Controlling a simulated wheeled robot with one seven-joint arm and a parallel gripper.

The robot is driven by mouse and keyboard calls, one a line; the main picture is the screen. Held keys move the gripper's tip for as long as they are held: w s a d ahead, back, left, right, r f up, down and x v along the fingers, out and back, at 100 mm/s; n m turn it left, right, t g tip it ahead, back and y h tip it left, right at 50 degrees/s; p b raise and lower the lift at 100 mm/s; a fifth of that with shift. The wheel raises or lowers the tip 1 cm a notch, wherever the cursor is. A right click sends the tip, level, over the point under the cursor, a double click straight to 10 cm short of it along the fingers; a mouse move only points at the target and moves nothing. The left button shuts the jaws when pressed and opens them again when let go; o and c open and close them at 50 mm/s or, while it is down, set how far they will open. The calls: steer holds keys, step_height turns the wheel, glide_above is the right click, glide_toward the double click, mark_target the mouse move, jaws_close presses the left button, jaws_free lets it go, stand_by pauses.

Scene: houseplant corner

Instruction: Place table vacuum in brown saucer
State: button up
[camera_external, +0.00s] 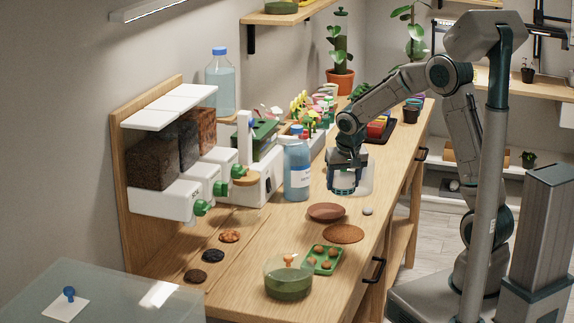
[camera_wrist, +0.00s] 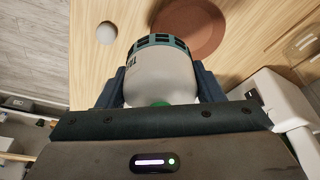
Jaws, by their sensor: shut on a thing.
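My gripper (camera_external: 345,165) is shut on the table vacuum and points down above the wooden bench. The table vacuum (camera_wrist: 160,75) has a rounded pale grey body with a dark teal slotted rim, and it also shows below my gripper in the external view (camera_external: 342,183). My gripper's fingers (camera_wrist: 160,88) press on both sides of it in the wrist view. The brown saucer (camera_external: 326,212) lies on the bench, in front of and slightly left of the vacuum in the external view. In the wrist view the saucer (camera_wrist: 205,28) shows beyond the vacuum's rim, partly hidden by it.
A flat rust-brown round mat (camera_external: 343,234) lies in front of the saucer. A small pale round object (camera_external: 367,211) sits to its right. A blue bottle (camera_external: 297,170) stands left of my gripper. A green tray (camera_external: 323,259) and a green bowl (camera_external: 288,281) stand nearer the front.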

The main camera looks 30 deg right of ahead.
mark_target(337, 195)
steer(key=shift+w+a+f, duration=0.25)
steer(key=shift+a+f, duration=0.2)
steer(key=shift+a, duration=0.35)
step_height(337, 195, down, 4)
steer(key=shift+r+p, duration=0.1)
steer(key=shift+p, duration=0.25)
steer(key=shift+f+b, duration=0.65)
steer(key=shift+b, duration=0.05)
steer(key=o, duration=1.2)
steer(key=shift+r, duration=0.1)
